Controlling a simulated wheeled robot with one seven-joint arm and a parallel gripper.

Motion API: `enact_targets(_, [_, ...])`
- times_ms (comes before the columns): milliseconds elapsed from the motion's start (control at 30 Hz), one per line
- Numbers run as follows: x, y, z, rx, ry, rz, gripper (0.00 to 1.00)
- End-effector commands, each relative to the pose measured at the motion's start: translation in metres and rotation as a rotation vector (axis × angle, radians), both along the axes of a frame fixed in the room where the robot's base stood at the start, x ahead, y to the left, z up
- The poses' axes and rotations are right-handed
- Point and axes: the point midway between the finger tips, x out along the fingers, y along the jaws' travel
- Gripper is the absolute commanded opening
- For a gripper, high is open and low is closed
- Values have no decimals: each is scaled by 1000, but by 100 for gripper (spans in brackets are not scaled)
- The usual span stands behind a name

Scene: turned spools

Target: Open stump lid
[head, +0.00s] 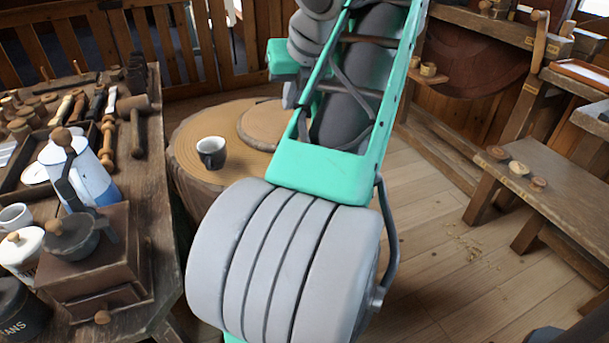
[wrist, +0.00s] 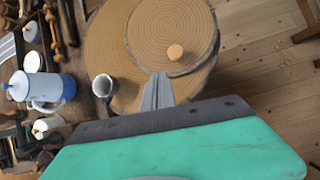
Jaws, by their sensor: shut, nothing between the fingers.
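The stump (head: 190,165) stands on the floor at the middle of the head view, partly hidden behind my arm. It also shows in the wrist view (wrist: 104,40). Its round wooden lid (wrist: 185,30) has a small pale knob (wrist: 175,52) near its lower edge. In the head view the lid (head: 262,122) lies on the stump's top, and my arm covers its right part. My gripper (wrist: 160,76) is shut and empty, with its fingertips over the stump near the lid's lower edge, left of the knob. I cannot tell its height above the wood. In the head view my gripper is hidden.
A dark-and-white mug (head: 211,152) stands on the stump left of the lid. A cluttered workbench (head: 150,200) with tools, a coffee grinder and a blue-white pot (head: 85,175) is at left. A low bench (head: 555,190) stands at right.

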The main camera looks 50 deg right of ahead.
Motion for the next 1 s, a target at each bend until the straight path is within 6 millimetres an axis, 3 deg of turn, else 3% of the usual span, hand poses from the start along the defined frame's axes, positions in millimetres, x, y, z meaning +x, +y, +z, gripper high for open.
enact_targets(33, [-17,-13,-19,-62,36,57,0])
enact_targets(100, [-31,-21,-20,-117,78,125,0])
enact_targets(200, [-35,-25,-23,-146,99,166,0])
enact_targets(633, [-1,-45,-91,-143,97,168,0])
enact_targets(1000, [7,-52,-100,-144,96,164,0])
